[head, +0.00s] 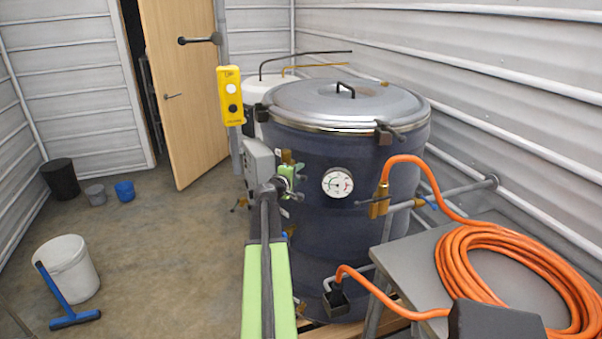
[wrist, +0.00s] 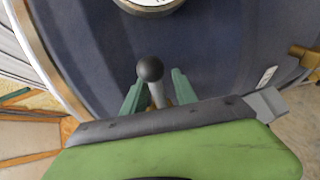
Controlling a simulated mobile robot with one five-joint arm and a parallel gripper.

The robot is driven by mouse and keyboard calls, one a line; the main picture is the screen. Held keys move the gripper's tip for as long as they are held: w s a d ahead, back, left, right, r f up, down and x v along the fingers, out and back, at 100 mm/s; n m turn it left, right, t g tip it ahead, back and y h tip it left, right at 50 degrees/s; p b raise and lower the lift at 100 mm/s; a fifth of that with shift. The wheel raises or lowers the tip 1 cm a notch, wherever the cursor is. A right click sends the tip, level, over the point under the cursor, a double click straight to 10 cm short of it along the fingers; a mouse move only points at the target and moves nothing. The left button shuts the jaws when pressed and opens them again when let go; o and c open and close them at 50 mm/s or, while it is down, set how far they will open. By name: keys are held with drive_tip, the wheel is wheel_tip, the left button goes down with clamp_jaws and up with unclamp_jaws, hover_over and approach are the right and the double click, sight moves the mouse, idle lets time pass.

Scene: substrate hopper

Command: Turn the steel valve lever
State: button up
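The steel valve lever (wrist: 156,92) shows in the wrist view as a short metal rod with a black ball knob. It stands between the two green fingers of my gripper (wrist: 159,77). The fingers are apart, with a gap beside the rod on the right, so my gripper is open around the lever. The rod's lower end is hidden behind my gripper's body. In the head view my gripper (head: 287,173) is at the front left of the dark blue vessel (head: 335,222), and the lever cannot be made out clearly there.
A round gauge (head: 337,182) is on the vessel, right of my gripper. A grey box (head: 258,160) and a yellow control box (head: 231,95) are to the left. An orange hose (head: 480,262) lies coiled on a grey table. The floor at left is mostly free around a white bucket (head: 68,268).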

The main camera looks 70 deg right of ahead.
clamp_jaws()
idle(1.2)
